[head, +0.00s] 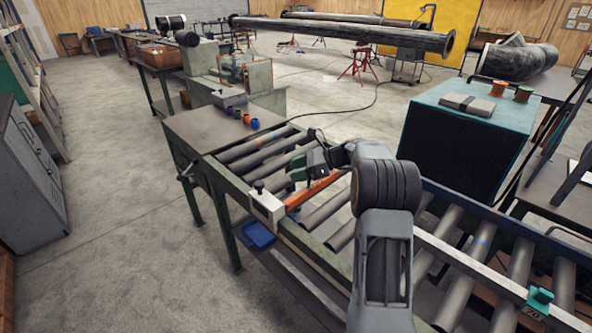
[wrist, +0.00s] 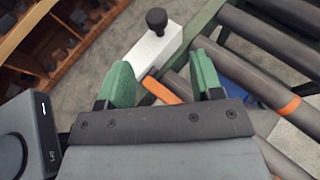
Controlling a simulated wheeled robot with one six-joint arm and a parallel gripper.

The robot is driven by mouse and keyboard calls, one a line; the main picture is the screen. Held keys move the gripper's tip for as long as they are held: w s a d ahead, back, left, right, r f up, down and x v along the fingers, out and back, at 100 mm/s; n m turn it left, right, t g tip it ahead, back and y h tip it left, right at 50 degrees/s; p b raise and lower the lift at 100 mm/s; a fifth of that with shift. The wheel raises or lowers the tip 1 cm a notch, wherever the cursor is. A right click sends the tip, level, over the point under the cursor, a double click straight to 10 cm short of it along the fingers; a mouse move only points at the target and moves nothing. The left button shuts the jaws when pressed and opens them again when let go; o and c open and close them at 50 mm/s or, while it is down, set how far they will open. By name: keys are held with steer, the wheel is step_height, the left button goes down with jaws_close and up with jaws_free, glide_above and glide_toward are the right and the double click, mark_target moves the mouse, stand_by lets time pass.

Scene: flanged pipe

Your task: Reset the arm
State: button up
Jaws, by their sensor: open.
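My gripper (head: 303,172) is over the roller conveyor (head: 232,186) in the head view, at the end of my bent arm. In the wrist view its two green fingers (wrist: 162,82) stand apart with nothing held between them. A white block with a black knob (head: 267,204) sits on the conveyor's near rail, with an orange bar (head: 313,190) running from it across the rollers. In the wrist view the white block (wrist: 152,50) lies beyond the fingers, and part of the orange bar (wrist: 160,88) shows between them. I cannot tell whether the gripper touches the bar.
A teal-topped cabinet (head: 450,137) stands behind the conveyor. Several small coloured pieces (head: 243,118) stand on the grey table at the conveyor's left end. A blue tray (head: 259,235) sits below the near rail. A long flanged pipe (head: 340,31) lies at the back. The floor at left is clear.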

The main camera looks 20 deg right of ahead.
steer(key=s+f+n+g+h, duration=0.1)
steer(key=s+f+n, duration=0.1)
steer(key=s, duration=0.1)
steer(key=s+f+n+g+h, duration=0.1)
steer(key=s+f+n+h, duration=0.1)
steer(key=f+n, duration=0.1)
steer(key=s+f+n+g+h, duration=0.1)
steer(key=s+f+n+h, duration=0.1)
steer(key=s+n, duration=0.1)
steer(key=shift+s+a+f, duration=0.2)
steer(key=shift+s+f, duration=0.05)
steer(key=shift+s, duration=0.05)
steer(key=s+a+r+n+h, duration=0.2)
steer(key=s+n, duration=0.2)
steer(key=s, duration=0.3)
steer(key=s+a+r+n+t+h, duration=0.1)
steer(key=s+a+r+n+h, duration=0.1)
steer(key=s+n, duration=0.3)
steer(key=s+a+r+n+t+h, duration=0.1)
steer(key=s+a+r+n+h, duration=0.1)
steer(key=s+n, duration=0.3)
steer(key=s+a+h, duration=0.1)
steer(key=s, duration=0.3)
steer(key=shift+a+r+h, duration=0.15)
steer(key=shift+r+h, duration=0.15)
steer(key=shift+c, duration=0.3)
